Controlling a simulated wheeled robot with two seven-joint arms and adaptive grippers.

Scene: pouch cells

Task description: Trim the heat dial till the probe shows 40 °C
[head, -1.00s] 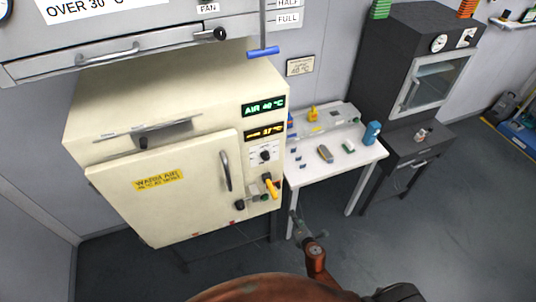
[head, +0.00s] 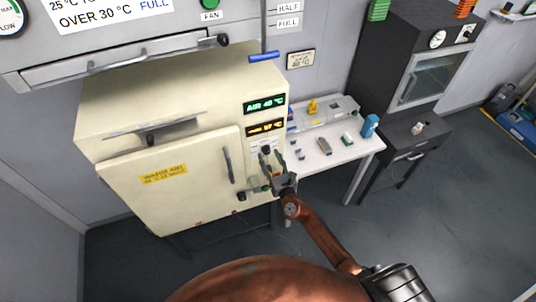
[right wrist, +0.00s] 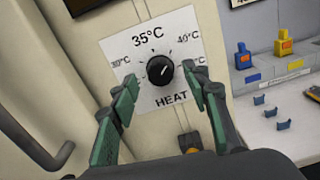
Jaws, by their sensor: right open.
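In the head view the right gripper (head: 272,158) is in front of the cabinet's control panel. The green display (head: 264,105) reads AIR 40 °C; the amber display (head: 265,129) below seems to read 37 °C. My left gripper is out of view.
The cream warm-air cabinet (head: 130,190) has a door handle (head: 228,166) left of the dial. A white table (head: 350,165) with small items stands to the right, then a dark oven cabinet (head: 385,75).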

